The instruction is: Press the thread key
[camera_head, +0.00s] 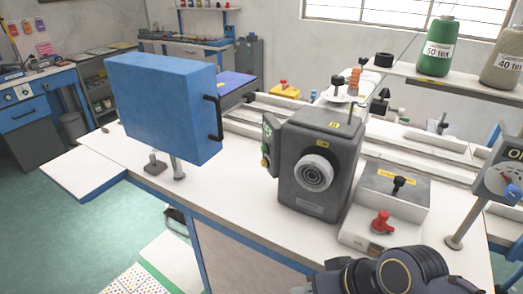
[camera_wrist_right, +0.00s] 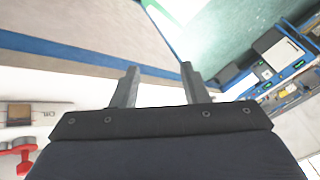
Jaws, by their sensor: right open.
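No key marked as the thread key can be made out. The grey machine head (camera_head: 318,160) with a round dial stands on the white table. To its right is a light box with a black knob (camera_head: 400,184), and in front of that a red knob (camera_head: 382,222) on a pale base. My right arm shows at the bottom right of the head view, but its fingertips do not. In the right wrist view my right gripper (camera_wrist_right: 160,88) is open with nothing between its fingers. The red knob (camera_wrist_right: 18,158) is at that view's left edge. My left gripper is not in view.
A blue box (camera_head: 160,105) with a black handle stands on posts at the left. A dial panel (camera_head: 500,178) on a post stands at the right edge. Green thread (camera_head: 437,47) and beige thread (camera_head: 503,60) cones sit on a shelf.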

